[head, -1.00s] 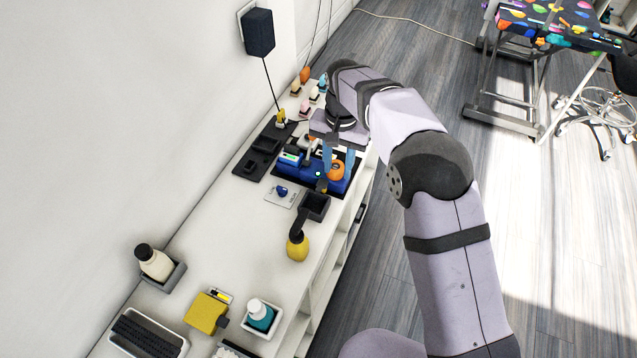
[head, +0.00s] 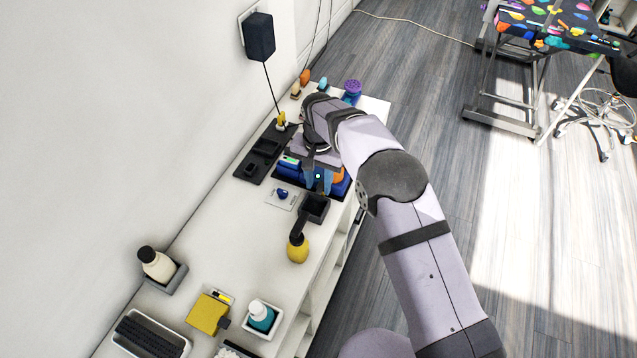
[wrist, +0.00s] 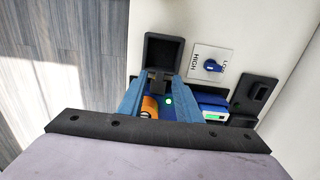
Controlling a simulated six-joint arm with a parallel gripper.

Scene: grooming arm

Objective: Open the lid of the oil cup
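A black square cup (head: 315,207), which I take for the oil cup, stands near the counter's right edge. In the wrist view the black square part (wrist: 163,50) lies just beyond my fingertips, with a dark tab (wrist: 158,84) between the fingers. I cannot tell whether its lid is open. My gripper (head: 318,190) points down over the blue device (head: 290,168), just behind the cup. In the wrist view its blue fingers (wrist: 159,76) are apart, with no clear contact on the tab. The device's orange part (wrist: 150,107) and a green light show between the fingers.
A card with a blue knob (head: 282,194) lies left of the cup. A yellow bottle (head: 298,248) with a black neck stands in front of it. A black tray (head: 262,150) lies behind left. The counter front left of the bottle is partly clear.

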